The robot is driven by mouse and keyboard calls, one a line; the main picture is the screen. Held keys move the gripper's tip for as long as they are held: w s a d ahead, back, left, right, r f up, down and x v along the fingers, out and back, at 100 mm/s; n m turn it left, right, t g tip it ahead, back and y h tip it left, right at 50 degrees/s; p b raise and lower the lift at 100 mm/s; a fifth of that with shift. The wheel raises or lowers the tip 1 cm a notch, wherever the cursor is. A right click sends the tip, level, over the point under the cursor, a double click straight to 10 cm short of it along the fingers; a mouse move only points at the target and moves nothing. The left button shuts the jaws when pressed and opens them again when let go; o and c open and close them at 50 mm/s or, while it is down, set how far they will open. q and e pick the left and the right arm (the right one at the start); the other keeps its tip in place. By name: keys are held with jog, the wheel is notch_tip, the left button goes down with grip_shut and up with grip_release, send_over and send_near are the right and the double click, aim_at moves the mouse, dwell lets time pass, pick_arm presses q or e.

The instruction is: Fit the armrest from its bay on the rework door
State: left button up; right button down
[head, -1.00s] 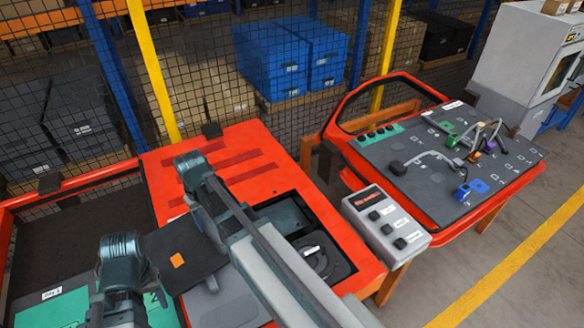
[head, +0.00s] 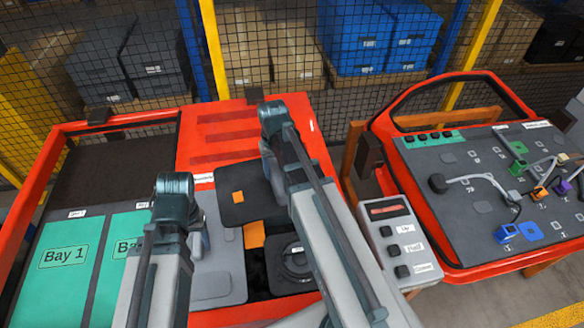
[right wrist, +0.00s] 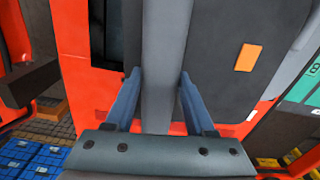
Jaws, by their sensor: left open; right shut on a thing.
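The armrest (head: 262,207), a dark panel with an orange square, hangs beside my right arm above a red door (head: 318,160). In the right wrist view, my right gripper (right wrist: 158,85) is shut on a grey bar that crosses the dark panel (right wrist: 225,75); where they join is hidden. In the head view, my right gripper (head: 275,112) shows only its upper housing. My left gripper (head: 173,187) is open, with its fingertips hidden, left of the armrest.
The red door has a black opening with a round speaker-like part (head: 297,262) and an orange patch (head: 254,236). A grey control box (head: 392,232) with buttons stands at its right. Another red door (head: 440,250) farther right carries cables and connectors. Wire mesh fencing stands behind.

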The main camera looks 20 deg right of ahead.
jog(key=shift+m, duration=0.7)
jog(key=d, duration=0.2)
jog(key=s+d, duration=0.1)
jog(key=d, duration=0.1)
jog(key=shift+d+f, duration=0.2)
pick_arm(q)
notch_tip(320, 180, down, 6)
jog(key=b, duration=0.6)
jog(key=shift+f, duration=0.1)
pick_arm(e)
notch_tip(320, 180, down, 6)
jog(key=shift+w+a+r, duration=0.1)
jog(key=c, duration=0.8)
grip_release()
grip_shut()
pick_arm(q)
jog(key=shift+f+b, duration=0.5)
jog(key=shift+b, duration=0.05)
pick_arm(e)
jog(key=shift+f, duration=0.5)
jog(key=o, duration=0.6)
grip_release()
